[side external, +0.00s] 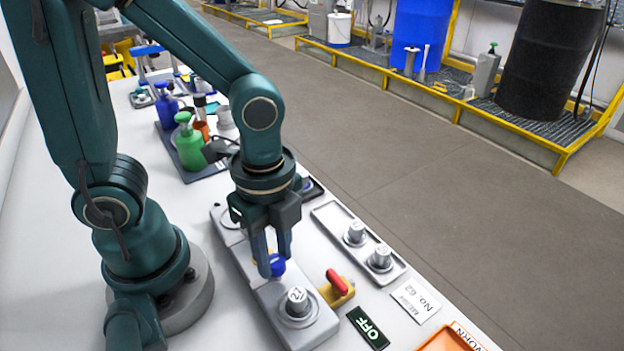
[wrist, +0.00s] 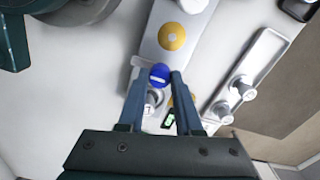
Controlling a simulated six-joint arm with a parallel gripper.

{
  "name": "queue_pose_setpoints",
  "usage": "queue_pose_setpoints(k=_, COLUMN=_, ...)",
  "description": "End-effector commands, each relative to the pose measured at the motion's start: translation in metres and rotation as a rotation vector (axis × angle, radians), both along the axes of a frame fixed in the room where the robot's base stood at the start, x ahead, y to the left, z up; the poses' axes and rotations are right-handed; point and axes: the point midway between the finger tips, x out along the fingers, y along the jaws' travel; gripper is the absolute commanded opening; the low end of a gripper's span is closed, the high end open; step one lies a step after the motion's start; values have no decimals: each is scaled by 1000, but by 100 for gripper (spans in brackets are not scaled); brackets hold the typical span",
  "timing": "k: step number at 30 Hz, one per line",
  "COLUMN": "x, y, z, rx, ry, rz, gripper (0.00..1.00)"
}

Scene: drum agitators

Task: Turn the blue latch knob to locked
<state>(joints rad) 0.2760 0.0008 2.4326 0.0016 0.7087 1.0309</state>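The blue latch knob (side external: 277,265) is a small round knob on a long grey housing (side external: 246,258). In the wrist view the blue knob (wrist: 159,74) shows a pale bar across its face. My gripper (side external: 275,262) points down at the knob, with one finger on either side of it. In the wrist view the fingertips of my gripper (wrist: 158,76) stand apart with the knob between them, and slim gaps seem to show. The gripper looks open around the knob. Firm contact cannot be made out, and the side view partly hides the knob behind a finger.
A grey numbered knob (side external: 298,300) stands on the housing's near end. Beside it are a red handle (side external: 337,282) on a yellow base and an OFF plate (side external: 368,327). A tray (side external: 333,218) with two grey knobs lies right. A green bottle (side external: 188,146) stands behind.

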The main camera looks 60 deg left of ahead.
Motion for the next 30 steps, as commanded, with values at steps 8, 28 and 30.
queue_pose_setpoints(k=8, x=0, y=0, z=0, rx=-1, ry=-1, rz=28, gripper=0)
queue_pose_setpoints(k=28, x=0, y=-1, z=0, rx=-3, ry=-1, rz=546, gripper=0)
queue_pose_setpoints(k=30, x=0, y=-1, z=0, rx=-3, ry=-2, rz=613, gripper=0)
